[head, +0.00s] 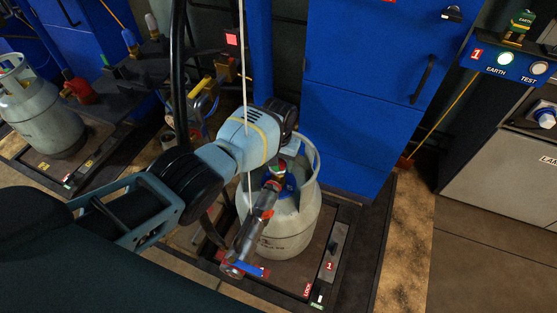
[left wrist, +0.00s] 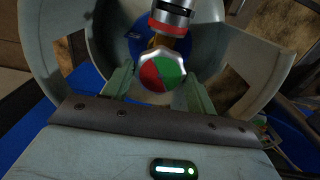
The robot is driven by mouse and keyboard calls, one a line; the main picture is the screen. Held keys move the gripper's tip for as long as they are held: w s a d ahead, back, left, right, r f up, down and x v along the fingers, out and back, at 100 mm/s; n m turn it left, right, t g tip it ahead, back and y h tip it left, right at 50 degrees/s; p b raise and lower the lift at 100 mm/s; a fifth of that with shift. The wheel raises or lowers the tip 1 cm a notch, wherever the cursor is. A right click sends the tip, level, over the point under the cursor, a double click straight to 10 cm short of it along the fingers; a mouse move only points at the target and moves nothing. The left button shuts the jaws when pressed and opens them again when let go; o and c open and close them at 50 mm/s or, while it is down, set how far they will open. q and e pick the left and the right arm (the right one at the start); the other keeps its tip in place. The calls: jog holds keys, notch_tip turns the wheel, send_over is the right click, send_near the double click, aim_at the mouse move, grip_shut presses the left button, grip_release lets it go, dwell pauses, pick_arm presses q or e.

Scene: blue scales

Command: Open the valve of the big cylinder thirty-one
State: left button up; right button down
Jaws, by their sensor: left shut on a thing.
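The big cylinder (head: 287,226) is a grey gas bottle with a collar. It stands upright on the scale platform marked 1 (head: 290,276) in the head view. Its valve knob (left wrist: 161,71), half red and half green, shows in the left wrist view inside the collar. My left gripper (left wrist: 160,88) reaches into the collar from above, its green fingers on both sides of the knob and shut on it. A filling head with a red ring (left wrist: 173,18) sits beside the knob, on the valve. My right gripper is in neither view.
A blue cabinet (head: 375,90) stands right behind the cylinder. A second grey cylinder (head: 40,115) stands on another platform at the left. A control panel with EARTH and TEST lights (head: 515,62) is at the upper right. Bare floor (head: 480,255) lies at the lower right.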

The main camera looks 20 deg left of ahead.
pick_arm(q)
jog(key=n, duration=0.5)
jog(key=shift+n, duration=2.5)
jog(key=shift+r, duration=0.1)
jog(key=o, duration=1)
